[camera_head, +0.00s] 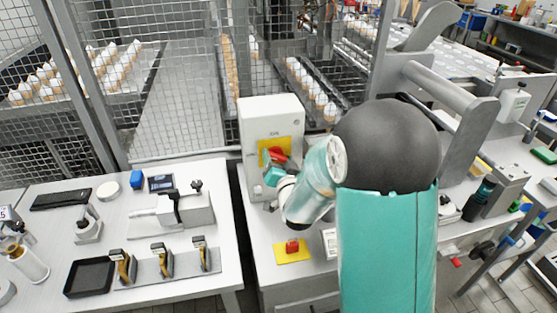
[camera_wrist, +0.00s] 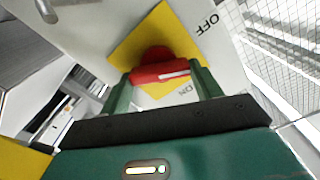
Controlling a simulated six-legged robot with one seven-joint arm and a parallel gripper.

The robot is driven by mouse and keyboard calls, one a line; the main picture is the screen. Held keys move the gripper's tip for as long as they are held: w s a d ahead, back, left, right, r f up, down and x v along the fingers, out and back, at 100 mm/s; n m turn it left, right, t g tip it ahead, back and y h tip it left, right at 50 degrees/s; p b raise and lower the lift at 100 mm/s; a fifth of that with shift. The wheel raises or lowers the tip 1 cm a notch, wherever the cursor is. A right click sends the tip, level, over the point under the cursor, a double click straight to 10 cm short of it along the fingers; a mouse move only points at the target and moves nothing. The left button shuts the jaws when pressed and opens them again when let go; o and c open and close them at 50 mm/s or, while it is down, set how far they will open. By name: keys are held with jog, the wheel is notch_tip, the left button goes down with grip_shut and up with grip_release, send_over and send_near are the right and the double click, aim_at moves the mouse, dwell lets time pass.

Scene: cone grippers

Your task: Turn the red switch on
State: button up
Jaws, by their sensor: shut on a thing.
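The red switch (camera_head: 277,155) is a rotary handle on a yellow plate (camera_head: 264,145) on the front of a white box (camera_head: 270,108). In the wrist view the red handle (camera_wrist: 160,73) lies across the picture between the two green fingers of my gripper (camera_wrist: 163,80), which is shut on it. A white mark shows on the handle's right half. The OFF label (camera_wrist: 207,24) is above right of the handle, and the ON label (camera_wrist: 185,91) is just below its right half. In the head view my gripper (camera_head: 273,170) partly hides the handle.
A red button on a yellow base (camera_head: 293,255) sits on the bench in front of the box. A left table (camera_head: 130,210) holds a black tray (camera_head: 88,277) and several clamps. Wire mesh with egg racks stands behind. A metal frame (camera_head: 440,85) is on the right.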

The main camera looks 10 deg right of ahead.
jog(key=m, duration=0.6)
jog(key=shift+d+f, duration=0.1)
jog(key=m, duration=0.6)
jog(key=shift+w+f, duration=0.1)
jog(key=shift+m, duration=0.3)
jog(key=o, duration=1)
